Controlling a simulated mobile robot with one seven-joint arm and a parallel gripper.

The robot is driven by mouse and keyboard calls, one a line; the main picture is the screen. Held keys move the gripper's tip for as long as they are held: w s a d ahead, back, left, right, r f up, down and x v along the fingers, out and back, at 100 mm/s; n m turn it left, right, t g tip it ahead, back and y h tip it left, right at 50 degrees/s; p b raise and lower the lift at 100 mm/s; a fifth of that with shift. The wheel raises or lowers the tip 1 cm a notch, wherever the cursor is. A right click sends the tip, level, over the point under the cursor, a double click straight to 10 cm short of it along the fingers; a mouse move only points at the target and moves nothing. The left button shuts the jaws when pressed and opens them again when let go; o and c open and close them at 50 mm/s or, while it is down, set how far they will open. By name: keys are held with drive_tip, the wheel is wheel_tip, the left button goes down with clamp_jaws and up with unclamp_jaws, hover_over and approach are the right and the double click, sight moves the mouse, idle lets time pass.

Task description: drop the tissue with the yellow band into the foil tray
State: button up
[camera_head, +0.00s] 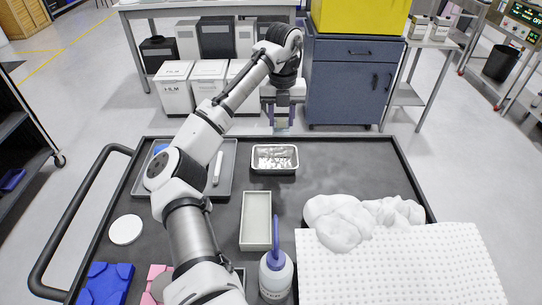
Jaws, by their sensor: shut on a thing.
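My gripper (282,117) points down over the far edge of the black cart top, above and slightly behind the foil tray. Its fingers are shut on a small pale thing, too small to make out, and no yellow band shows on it. I cannot make out a tissue with a yellow band anywhere in view.
A grey tray (229,165) lies left of the foil tray, partly behind my arm. A long pale box (256,220), a wash bottle (276,275), white crumpled lumps (345,222) and a white dimpled mat (400,265) stand nearer. The cart's far right is clear.

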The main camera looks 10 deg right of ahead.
sight(282, 127)
drive_tip(key=shift+d+f+b, duration=0.15)
drive_tip(key=shift+f+b, duration=2.6)
drive_tip(key=shift+f, duration=0.3)
drive_tip(key=o, duration=1)
drive_tip(key=shift+c, duration=0.2)
drive_tip(key=shift+r, duration=0.1)
wheel_tip(282, 127, up, 14)
drive_tip(key=shift+f, duration=0.1)
drive_tip(key=shift+f, duration=0.1)
